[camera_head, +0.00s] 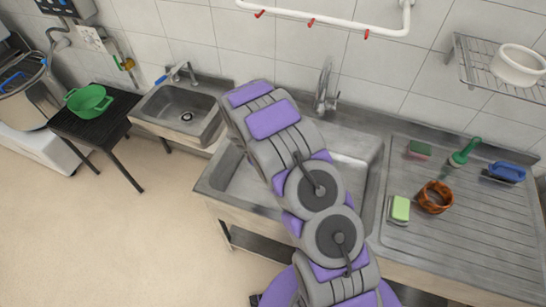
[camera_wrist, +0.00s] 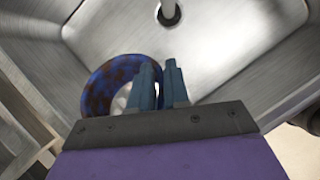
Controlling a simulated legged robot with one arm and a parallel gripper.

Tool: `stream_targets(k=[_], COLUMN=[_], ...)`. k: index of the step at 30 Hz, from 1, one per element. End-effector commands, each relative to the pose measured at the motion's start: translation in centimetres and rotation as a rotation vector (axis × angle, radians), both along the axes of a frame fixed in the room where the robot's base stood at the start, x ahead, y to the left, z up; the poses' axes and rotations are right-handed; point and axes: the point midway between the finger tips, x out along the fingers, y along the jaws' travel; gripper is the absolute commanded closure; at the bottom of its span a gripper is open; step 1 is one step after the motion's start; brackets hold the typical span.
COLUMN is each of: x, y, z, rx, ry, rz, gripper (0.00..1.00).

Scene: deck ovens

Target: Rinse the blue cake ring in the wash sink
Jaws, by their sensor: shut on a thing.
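In the wrist view, the blue cake ring (camera_wrist: 97,88) has brown patches over its surface. My gripper (camera_wrist: 163,82) is shut on the right side of the ring's wall, with the ring extending to the left of the fingers. The ring is held over the metal basin of the wash sink (camera_wrist: 225,45); its height above the basin floor is hard to tell. In the head view, my arm reaches across the wash sink (camera_head: 362,150) and hides my gripper and the ring. The sink's tap (camera_head: 326,92) stands at the back wall, and no water stream is visible.
On the drainboard (camera_head: 480,235) to the right are an orange-brown ring (camera_head: 435,197), a green-and-white sponge (camera_head: 400,208), another sponge (camera_head: 419,150), a green brush (camera_head: 464,153) and a blue brush (camera_head: 507,172). A small hand sink (camera_head: 180,112) and a green colander (camera_head: 89,100) are left.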

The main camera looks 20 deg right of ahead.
Motion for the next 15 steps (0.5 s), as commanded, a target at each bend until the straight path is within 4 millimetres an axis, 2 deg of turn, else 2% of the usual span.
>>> stream_targets(k=[1, 15], x=[0.0, 0.0], y=[0.0, 0.1], z=[-0.8, -5.0], rx=[0.0, -0.001], ry=[0.0, -0.001], rz=[0.0, -0.001], gripper=[1.0, 1.0])
